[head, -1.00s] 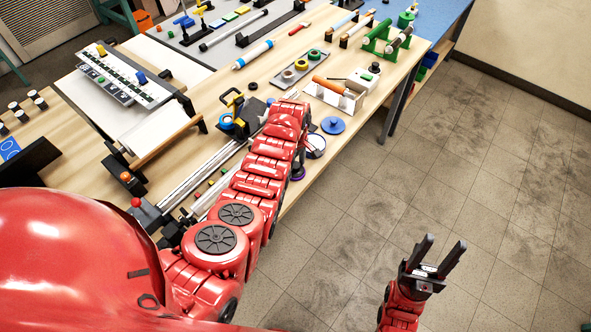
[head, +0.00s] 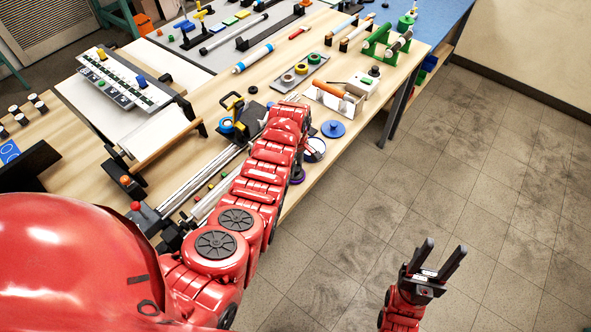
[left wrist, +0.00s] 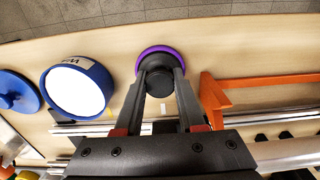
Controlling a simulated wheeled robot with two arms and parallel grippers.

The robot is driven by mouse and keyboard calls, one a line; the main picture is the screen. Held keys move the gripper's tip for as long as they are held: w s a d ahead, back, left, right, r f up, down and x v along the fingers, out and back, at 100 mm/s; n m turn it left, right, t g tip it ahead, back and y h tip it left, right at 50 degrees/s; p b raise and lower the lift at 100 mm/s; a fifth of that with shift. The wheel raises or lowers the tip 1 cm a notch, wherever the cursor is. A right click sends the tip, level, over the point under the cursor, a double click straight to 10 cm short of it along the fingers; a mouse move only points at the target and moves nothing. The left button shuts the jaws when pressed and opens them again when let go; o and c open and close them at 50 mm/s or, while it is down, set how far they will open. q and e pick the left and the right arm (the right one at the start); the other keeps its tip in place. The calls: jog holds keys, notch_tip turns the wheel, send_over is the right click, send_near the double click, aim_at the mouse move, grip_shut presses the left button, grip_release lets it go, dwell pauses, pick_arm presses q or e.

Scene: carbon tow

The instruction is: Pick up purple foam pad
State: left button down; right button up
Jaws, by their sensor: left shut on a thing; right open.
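The purple foam pad (left wrist: 162,49) is a round purple disc with a black knob-like holder, seen in the left wrist view. A small part of its purple edge (head: 297,179) shows in the head view by the table's near edge. My left gripper (left wrist: 160,78) is shut on the black holder, with the purple rim just beyond the fingertips. I cannot tell whether the pad touches the table. In the head view my left arm hides most of this gripper. My right gripper (head: 443,250) is open and empty above the floor.
A blue tub with a white top (left wrist: 78,88) and a blue disc (left wrist: 14,91) lie left of the pad in the wrist view. An orange bracket (left wrist: 214,98) and metal rails (head: 203,176) are close by. The floor (head: 470,170) right of the table is clear.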

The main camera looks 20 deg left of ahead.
aim_at(296, 179)
pick_arm(q)
jog(key=shift+w+r+b, duration=0.1)
jog(key=shift+r+b, duration=0.3)
jog(key=shift+r, duration=0.05)
jog(key=shift+s+r+b, duration=0.2)
jog(key=shift+r+b, duration=0.6)
jog(key=shift+r, duration=0.15)
jog(key=shift+s+d, duration=0.25)
jog(key=shift+s, duration=0.25)
jog(key=shift+s+d, duration=0.25)
jog(key=shift+s, duration=0.2)
jog(key=s+p, duration=0.1)
jog(key=s+d+r+p, duration=0.1)
jog(key=s+p, duration=0.1)
jog(key=s+d+r+p, duration=0.1)
jog(key=p, duration=0.1)
jog(key=shift+s, duration=0.35)
jog(key=s+d+p, duration=0.3)
jog(key=s+p, duration=0.2)
jog(key=s, duration=0.2)
jog(key=shift+s+d, duration=0.4)
jog(key=shift+w+f, duration=0.1)
jog(key=shift+f, duration=0.05)
